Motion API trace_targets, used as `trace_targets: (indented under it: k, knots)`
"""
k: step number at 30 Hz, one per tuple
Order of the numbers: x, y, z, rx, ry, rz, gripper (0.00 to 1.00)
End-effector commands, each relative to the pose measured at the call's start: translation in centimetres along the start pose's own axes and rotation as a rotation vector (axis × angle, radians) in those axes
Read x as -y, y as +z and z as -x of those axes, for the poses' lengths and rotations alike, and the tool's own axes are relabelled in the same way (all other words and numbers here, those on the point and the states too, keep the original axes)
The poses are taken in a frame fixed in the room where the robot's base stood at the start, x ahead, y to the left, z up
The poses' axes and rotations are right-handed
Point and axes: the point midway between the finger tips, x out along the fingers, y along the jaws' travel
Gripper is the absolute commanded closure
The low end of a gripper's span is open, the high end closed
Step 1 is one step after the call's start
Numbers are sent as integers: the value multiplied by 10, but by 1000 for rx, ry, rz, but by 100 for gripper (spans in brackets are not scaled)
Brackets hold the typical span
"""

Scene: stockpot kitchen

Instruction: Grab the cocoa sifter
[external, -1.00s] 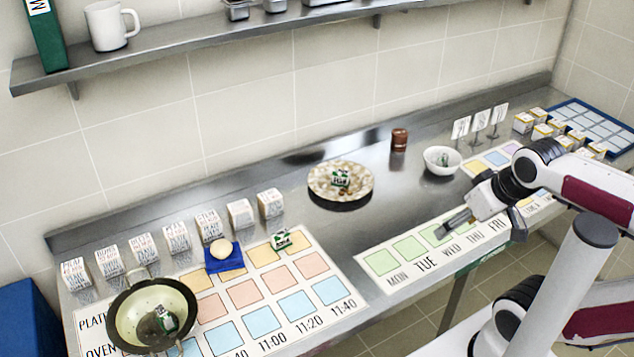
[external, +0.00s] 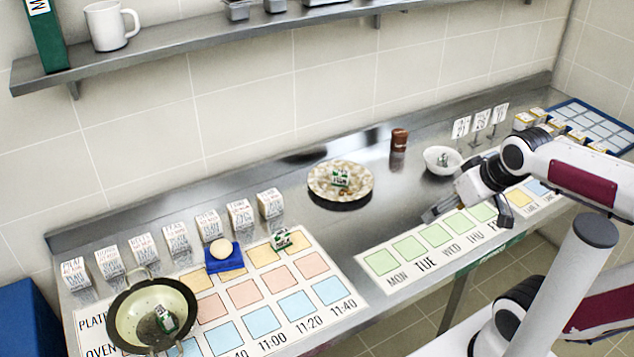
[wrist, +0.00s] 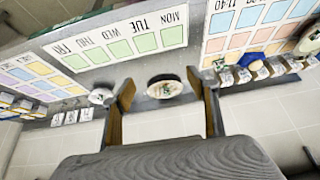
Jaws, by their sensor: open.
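The likely cocoa sifter is a small brown cylinder (external: 399,140), upright at the back of the steel counter in the external view, between the patterned plate and the white bowl. I cannot make it out in the wrist view, where a finger may cover it. My gripper (external: 468,214) is open and empty above the weekday chart, in front of and to the right of the cylinder. In the wrist view my gripper (wrist: 162,84) has its two fingers wide apart, with the patterned plate seen between their tips.
The patterned plate (external: 325,192) holds a small green-and-white item. The white bowl (external: 432,164) stands close right of the cylinder, with card stands (external: 480,121) beyond it. A pan (external: 125,310) and several small boxes (external: 240,214) are at left. The counter before the cylinder is clear.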

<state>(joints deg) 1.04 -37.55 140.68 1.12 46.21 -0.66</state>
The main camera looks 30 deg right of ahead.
Motion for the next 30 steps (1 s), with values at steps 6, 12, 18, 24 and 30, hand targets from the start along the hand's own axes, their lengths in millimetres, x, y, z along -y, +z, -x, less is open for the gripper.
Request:
trace_targets:
  k: [6, 12, 18, 24, 30]
  knots:
    - [-5, -48, -19, -50, 0, -27, 41]
    - [-12, -93, -40, -103, 4, -51, 41]
    - [-22, -134, -64, -155, 12, -78, 41]
    - [-36, -173, -90, -208, 26, -106, 41]
    - [-54, -208, -120, -260, 45, -133, 41]
